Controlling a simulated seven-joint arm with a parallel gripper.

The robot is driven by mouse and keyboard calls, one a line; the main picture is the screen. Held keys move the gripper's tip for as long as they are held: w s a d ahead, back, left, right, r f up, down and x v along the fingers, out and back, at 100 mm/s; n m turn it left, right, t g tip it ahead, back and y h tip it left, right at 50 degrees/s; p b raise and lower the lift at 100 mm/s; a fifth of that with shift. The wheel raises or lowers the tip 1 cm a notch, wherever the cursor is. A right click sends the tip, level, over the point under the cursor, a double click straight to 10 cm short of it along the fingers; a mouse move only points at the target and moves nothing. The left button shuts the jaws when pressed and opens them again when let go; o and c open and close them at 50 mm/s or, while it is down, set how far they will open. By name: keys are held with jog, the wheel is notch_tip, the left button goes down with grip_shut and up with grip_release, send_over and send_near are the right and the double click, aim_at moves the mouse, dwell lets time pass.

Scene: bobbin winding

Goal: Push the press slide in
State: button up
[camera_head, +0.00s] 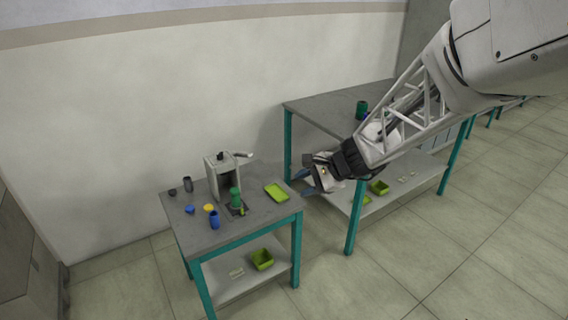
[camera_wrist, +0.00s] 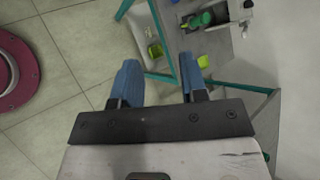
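The press (camera_head: 221,172) is a light grey box-shaped frame with a dark knob and a side handle, standing at the back of the small teal-legged table (camera_head: 262,209). A green cylinder (camera_head: 235,198) stands at its front on a dark plate (camera_head: 237,209) that sticks out; I cannot tell which part is the slide. In the wrist view the press area (camera_wrist: 205,18) is at the top edge, partly cut off. My gripper (camera_head: 306,183) is right of this table, in the gap between the two tables, apart from the press. Its blue fingers (camera_wrist: 162,85) are spread with nothing between them.
Blue, yellow and dark small parts (camera_head: 209,208) lie on the table's left half. A lime tray (camera_head: 276,192) lies at its right. A second table (camera_head: 310,108) with a green cylinder (camera_head: 361,109) stands behind my arm. Lime bins (camera_head: 262,259) are on the lower shelves.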

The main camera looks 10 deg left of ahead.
jog(key=w+a+f+m+t+y, duration=0.25)
jog(key=w+a+f+m, duration=0.45)
jog(key=w+a+f, duration=0.65)
jog(key=m+t, duration=0.3)
jog(key=m, duration=0.4)
send_near(244, 214)
jog(key=shift+w+a+r, duration=0.2)
jog(key=shift+a+r, duration=0.3)
jog(key=shift+r, duration=0.1)
jog(key=shift+w+a+r, duration=0.25)
jog(key=shift+a+r, duration=0.25)
jog(key=shift+r, duration=0.1)
jog(key=shift+a, duration=0.15)
jog(key=shift+x, duration=3.75)
jog(key=shift+f, duration=0.1)
jog(key=shift+c, duration=0.2)
grip_shut()
